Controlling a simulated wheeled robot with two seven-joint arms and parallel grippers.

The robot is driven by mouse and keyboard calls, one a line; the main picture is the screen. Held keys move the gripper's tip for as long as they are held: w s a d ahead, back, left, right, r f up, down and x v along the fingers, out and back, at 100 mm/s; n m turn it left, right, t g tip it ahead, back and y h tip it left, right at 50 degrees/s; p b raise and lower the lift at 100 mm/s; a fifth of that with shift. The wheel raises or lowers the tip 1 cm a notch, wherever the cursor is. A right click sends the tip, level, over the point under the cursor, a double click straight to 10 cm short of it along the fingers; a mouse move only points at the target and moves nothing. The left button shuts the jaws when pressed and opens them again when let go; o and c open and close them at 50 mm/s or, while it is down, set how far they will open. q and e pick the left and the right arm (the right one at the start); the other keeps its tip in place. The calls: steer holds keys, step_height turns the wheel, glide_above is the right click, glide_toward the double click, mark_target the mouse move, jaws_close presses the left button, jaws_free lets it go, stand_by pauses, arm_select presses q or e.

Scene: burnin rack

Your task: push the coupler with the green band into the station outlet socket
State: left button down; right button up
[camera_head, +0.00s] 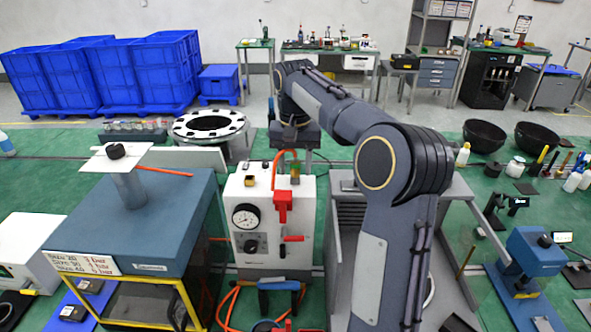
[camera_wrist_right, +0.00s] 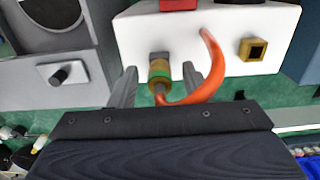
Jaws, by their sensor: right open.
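The coupler with the green band (camera_wrist_right: 159,73) is a brass-coloured cylinder on the white station (camera_head: 239,188). An orange hose (camera_wrist_right: 213,65) curves away from it. It lines up with a grey stub (camera_wrist_right: 159,56) on the station; I cannot tell how far it is seated. My right gripper (camera_head: 297,148) reaches down over the station. In the right wrist view its fingers (camera_wrist_right: 159,69) are open, one on each side of the coupler, with gaps visible. A square brass-coloured fitting (camera_wrist_right: 252,48) sits beside it; I cannot tell which fitting is the outlet socket. My left gripper is not in view.
The station front has a gauge (camera_head: 245,217) and a red valve handle (camera_head: 283,205). A blue-topped bench unit (camera_head: 140,225) stands to the left and a grey open cabinet (camera_head: 345,215) to the right. A flanged ring (camera_head: 209,124) stands behind. Orange hose (camera_head: 228,302) lies on the floor in front.

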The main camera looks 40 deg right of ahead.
steer(key=shift+r+p, duration=0.1)
steer(key=shift+p, duration=0.2)
steer(key=shift+c, duration=0.2)
jaws_close()
stand_by(0.3)
steer(key=shift+r+p, duration=0.65)
steer(key=shift+r, duration=2.3)
